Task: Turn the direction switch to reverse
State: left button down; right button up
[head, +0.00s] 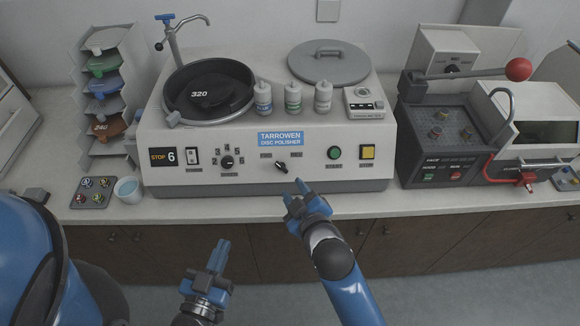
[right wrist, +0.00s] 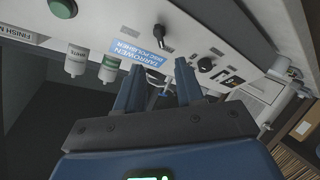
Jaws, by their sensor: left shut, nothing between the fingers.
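The direction switch (head: 281,167) is a small black lever knob on the front panel of the white disc polisher (head: 230,178), below the blue name label. Its lever looks slanted; the small labels beside it are too small to read. My right gripper (head: 297,191) is just in front of the panel, slightly right of and below the switch, apart from it. In the right wrist view the panel is upside down; the switch (right wrist: 162,36) lies beyond the open, empty fingers (right wrist: 159,78). My left gripper (head: 220,246) is shut and empty, low in front of the bench.
A rotary dial (head: 227,162), a rocker switch (head: 193,156), a green button (head: 334,153) and a yellow button (head: 367,152) share the panel. Bottles (head: 293,98) stand on top. A press with a red-ball lever (head: 518,69) is at right. Space before the bench is clear.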

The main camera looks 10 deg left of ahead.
aim_at(281, 168)
jog(key=p+x, duration=0.1)
jog(key=x, duration=0.9)
jog(key=shift+w+a+f, duration=0.1)
jog(key=shift+w+a, duration=0.05)
jog(key=shift+w, duration=0.05)
jog(key=shift+c, duration=0.3)
grip_shut()
